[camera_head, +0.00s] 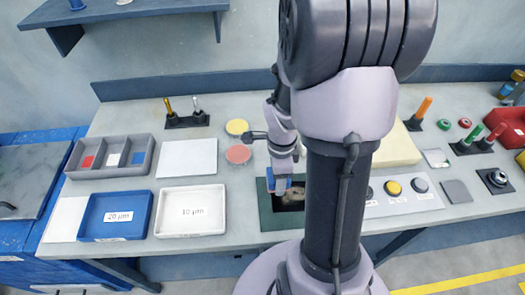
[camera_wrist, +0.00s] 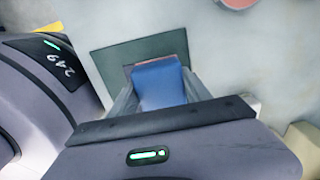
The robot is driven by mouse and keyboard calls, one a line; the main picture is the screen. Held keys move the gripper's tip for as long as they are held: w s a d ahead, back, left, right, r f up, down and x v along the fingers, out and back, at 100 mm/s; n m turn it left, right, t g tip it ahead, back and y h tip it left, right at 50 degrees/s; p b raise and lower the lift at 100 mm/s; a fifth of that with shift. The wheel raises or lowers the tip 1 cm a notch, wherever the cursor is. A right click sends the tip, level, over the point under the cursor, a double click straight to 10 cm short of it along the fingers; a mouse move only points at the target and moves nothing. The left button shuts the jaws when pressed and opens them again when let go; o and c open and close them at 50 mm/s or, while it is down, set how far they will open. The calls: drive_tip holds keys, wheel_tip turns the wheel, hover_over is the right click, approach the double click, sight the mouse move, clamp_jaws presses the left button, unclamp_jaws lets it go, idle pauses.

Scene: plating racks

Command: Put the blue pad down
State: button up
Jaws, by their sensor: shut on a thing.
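The blue pad (camera_wrist: 160,80) is between the two fingers of my gripper (camera_wrist: 158,92) in the wrist view, and the gripper is shut on it. In the head view my gripper (camera_head: 281,184) points down with a bit of blue pad showing at its tip. It is over a dark green-framed panel (camera_head: 266,219) with a dark opening, left of my column. In the wrist view the same green panel (camera_wrist: 112,62) lies behind and below the pad. I cannot tell whether the pad touches it. My column hides the panel's right part.
A blue tray marked 20 µm (camera_head: 84,228) and a white tray marked 10 µm (camera_head: 160,223) stand left. Behind them are a grey compartment box (camera_head: 69,171) with small pads and a white plate (camera_head: 187,158). Yellow (camera_head: 237,127) and red discs (camera_head: 238,154) lie nearby. Buttons (camera_head: 392,188) are on the right.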

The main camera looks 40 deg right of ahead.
drive_tip(key=w+d, duration=0.3)
drive_tip(key=w+d+f+b, duration=0.1)
drive_tip(key=w+d, duration=0.2)
drive_tip(key=w, duration=0.1)
drive_tip(key=w+d, duration=0.3)
drive_tip(key=w, duration=0.1)
drive_tip(key=shift+w+d+f, duration=0.1)
drive_tip(key=shift+w+f, duration=0.15)
drive_tip(key=f, duration=0.1)
drive_tip(key=f+b, duration=0.2)
drive_tip(key=shift+w+d+f, duration=0.3)
drive_tip(key=shift+r, duration=0.1)
